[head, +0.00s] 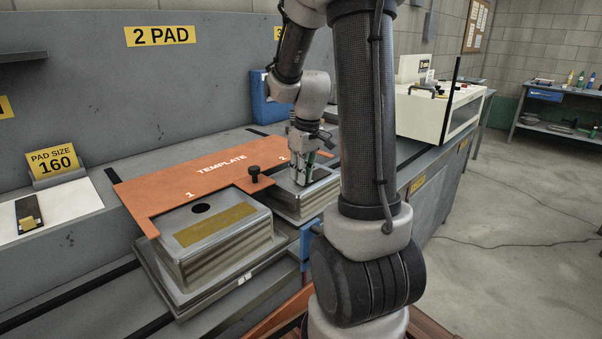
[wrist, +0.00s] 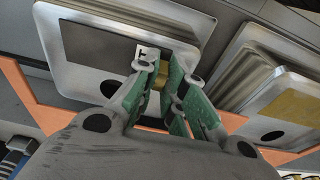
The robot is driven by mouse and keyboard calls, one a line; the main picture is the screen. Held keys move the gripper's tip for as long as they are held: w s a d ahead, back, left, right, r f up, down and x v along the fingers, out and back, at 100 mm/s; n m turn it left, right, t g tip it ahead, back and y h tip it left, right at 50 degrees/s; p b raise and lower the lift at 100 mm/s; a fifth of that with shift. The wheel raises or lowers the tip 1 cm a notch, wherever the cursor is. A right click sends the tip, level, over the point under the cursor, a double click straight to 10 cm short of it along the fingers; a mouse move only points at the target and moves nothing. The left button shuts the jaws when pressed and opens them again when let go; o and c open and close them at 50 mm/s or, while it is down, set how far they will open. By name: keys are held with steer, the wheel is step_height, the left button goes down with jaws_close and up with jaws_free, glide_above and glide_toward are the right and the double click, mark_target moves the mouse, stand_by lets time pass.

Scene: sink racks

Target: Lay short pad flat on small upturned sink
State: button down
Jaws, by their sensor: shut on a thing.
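The small upturned sink (head: 322,194) is steel and sits at the template's mark 2; it fills the upper left of the wrist view (wrist: 62,84), with a dark drain hole. My gripper (head: 302,182) is down over its top. In the wrist view my gripper (wrist: 157,100) has its green fingers shut on the yellow tab of a dark grey pad (wrist: 95,45). The pad lies along the sink's top face, roughly parallel to its long side. I cannot tell whether it touches the face or hovers slightly. The fingers hide part of it.
The orange template (head: 210,172) with a black knob runs behind both sinks. A larger upturned sink (head: 200,262) with a yellowish strip on top stands at mark 1. A pad-size sign (head: 52,162) reads 160. A blue bin (head: 268,98) stands behind the gripper.

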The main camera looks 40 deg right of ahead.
steer(key=shift+f, duration=0.3)
stand_by(0.5)
steer(key=c, duration=0.9)
jaws_free()
steer(key=shift+r, duration=3.55)
